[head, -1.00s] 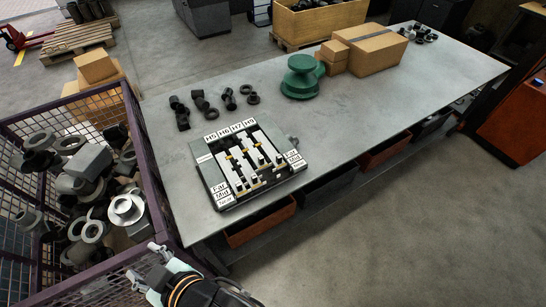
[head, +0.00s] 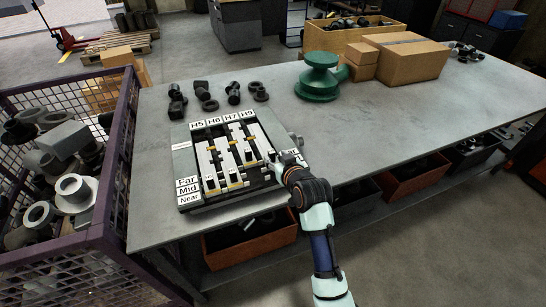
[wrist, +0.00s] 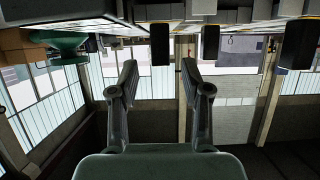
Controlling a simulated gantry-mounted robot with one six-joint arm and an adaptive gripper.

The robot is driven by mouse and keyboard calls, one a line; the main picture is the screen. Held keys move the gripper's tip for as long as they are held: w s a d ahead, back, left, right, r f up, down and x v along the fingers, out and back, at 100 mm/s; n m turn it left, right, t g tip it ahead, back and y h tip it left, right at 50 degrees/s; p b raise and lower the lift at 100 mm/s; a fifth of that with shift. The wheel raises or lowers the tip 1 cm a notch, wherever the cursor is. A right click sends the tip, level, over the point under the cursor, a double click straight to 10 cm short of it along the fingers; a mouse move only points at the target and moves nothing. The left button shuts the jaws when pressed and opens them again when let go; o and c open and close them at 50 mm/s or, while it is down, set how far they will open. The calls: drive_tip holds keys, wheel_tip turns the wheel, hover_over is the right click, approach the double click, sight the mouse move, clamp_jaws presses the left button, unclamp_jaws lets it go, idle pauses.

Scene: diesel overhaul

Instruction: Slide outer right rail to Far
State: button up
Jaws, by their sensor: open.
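The rail board (head: 186,160) lies on the grey workbench, with labels H5, H6, H7 and H9 along its back edge and Far, Mid and Near at its front left corner. Several pale rails with dark knobs run along it. The outer right rail (head: 264,141) is below the H9 label, its front part close to my gripper and partly hidden.
Dark fittings (head: 208,92) lie behind the board. A green flanged part (head: 319,78) and cardboard boxes (head: 400,58) stand farther back right. A purple mesh crate (head: 118,150) of metal parts is left of the bench. The bench right of the board is clear.

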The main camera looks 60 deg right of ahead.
sight(273, 155)
drive_tip(key=b+x, duration=0.1)
drive_tip(key=x, duration=0.4)
clamp_jaws()
